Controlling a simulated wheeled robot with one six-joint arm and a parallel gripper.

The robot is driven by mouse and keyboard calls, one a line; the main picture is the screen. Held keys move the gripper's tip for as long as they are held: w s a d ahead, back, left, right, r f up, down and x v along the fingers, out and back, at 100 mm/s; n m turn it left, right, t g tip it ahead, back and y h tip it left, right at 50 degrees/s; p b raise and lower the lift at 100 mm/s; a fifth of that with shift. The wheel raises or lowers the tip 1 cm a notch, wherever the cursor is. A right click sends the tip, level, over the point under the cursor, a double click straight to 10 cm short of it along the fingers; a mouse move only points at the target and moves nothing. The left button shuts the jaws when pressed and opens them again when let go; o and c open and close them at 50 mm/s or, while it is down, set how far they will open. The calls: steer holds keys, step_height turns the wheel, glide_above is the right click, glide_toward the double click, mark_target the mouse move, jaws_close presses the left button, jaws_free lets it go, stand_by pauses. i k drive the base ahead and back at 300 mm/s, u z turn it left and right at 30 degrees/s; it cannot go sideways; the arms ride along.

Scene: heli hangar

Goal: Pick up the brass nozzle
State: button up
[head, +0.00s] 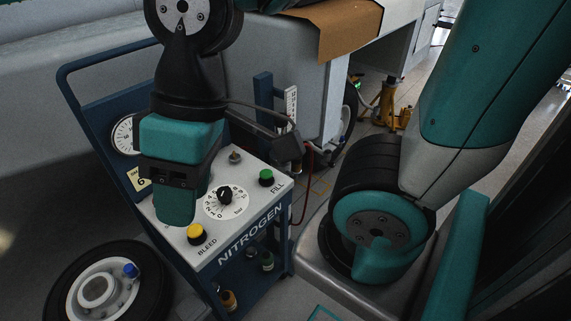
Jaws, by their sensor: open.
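I cannot make out a brass nozzle for certain. A small dull metal fitting (235,157) stands upright on the back part of the white panel of the nitrogen cart (243,243); its kind and colour are too small to tell. My gripper (180,207) points down over the left part of this panel, left of the fitting and apart from it. Its jaws are open, and nothing shows between them. The gripper hides the panel's left part.
The panel has a yellow BLEED button (197,234), a black dial knob (224,194) and a green FILL button (266,177). A gauge (125,135) is behind my gripper. A wheel (105,287) lies at lower left. Bottles (229,300) stand on the cart's lower shelf.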

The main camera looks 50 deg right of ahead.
mark_target(295, 165)
steer(key=u, duration=2.6)
steer(key=k, duration=0.65)
steer(key=z, duration=2.25)
